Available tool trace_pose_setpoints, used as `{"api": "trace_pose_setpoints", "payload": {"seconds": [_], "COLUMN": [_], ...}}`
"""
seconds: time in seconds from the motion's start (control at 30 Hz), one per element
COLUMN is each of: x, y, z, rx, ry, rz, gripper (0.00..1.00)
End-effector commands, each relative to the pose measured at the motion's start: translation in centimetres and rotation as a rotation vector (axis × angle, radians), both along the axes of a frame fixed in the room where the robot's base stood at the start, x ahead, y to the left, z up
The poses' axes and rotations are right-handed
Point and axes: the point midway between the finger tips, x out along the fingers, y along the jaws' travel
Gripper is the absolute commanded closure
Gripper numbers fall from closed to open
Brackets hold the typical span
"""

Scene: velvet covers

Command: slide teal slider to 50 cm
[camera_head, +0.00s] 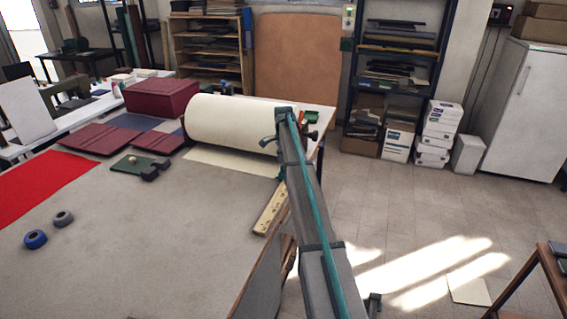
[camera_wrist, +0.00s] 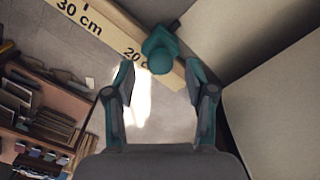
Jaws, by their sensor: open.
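The teal slider (camera_wrist: 160,52) shows in the wrist view as a rounded knob on a wooden ruler (camera_wrist: 108,32), close to the 20 cm mark. The 30 cm mark lies to its left; no 50 cm mark shows there. My gripper (camera_wrist: 160,82) is open and empty, with one fingertip on either side of the view just below the knob. The knob shows between and beyond the tips; I cannot tell if they touch it. In the head view part of the ruler (camera_head: 270,207) lies along the table's right edge. My arm hides the slider there.
A large cream roll (camera_head: 235,120) lies across the far end of the grey table (camera_head: 180,240). Maroon covers (camera_head: 95,139), a maroon box (camera_head: 160,97) and tape rolls (camera_head: 36,240) are on the left. Open floor (camera_head: 400,215) lies right of the table.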

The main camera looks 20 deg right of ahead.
Motion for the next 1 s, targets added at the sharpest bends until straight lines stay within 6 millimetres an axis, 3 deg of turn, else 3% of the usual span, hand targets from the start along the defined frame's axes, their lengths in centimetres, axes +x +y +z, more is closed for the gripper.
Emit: {"api": "trace_pose_setpoints", "payload": {"seconds": [0.2,0.5,0.83,1.0], "x": [0.0,0.0,0.0,0.0], "y": [0.0,0.0,0.0,0.0], "z": [-1.5,-1.8,-1.7,-1.7], "rx": [0.000,0.000,0.000,0.000], "ry": [0.000,-0.001,-0.001,-0.001], "rz": [0.000,0.001,0.000,0.000], "gripper": [0.45,0.45,1.00,1.00]}}
